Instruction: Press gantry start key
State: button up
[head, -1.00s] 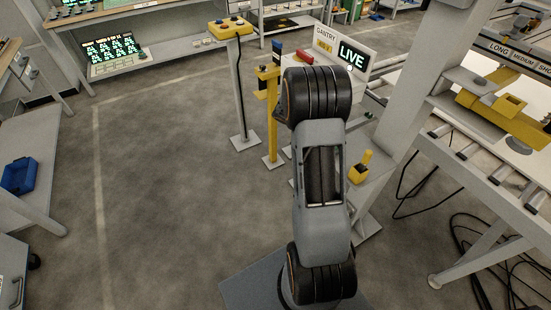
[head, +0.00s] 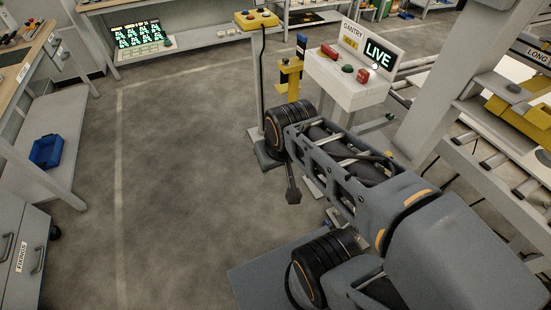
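The gantry console (head: 345,95) is a pale box on a stand, right of centre at the back in the head view. Its upright panel reads GANTRY beside a lit LIVE display (head: 377,52). On its sloping top are a green round key (head: 347,69) and a red key (head: 328,51) to its left. Another red key (head: 363,75) is to its right. No start marking is readable. My arm reaches up and left below the console. The dark end piece that seems to be my gripper (head: 293,192) hangs low, left of and apart from the console. Its fingers cannot be made out.
A yellow post (head: 290,78) stands just left of the console, and a yellow button box (head: 256,19) on a pole is farther left. The conveyor frame (head: 490,150) and a thick grey gantry leg (head: 440,80) are at right. Open floor lies at left centre.

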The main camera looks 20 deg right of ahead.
aim_at(347, 67)
jog(key=z, duration=1.25)
jog(key=k, duration=0.65)
jog(key=u, duration=0.75)
jog(key=i, duration=1.65)
jog(key=z, duration=0.45)
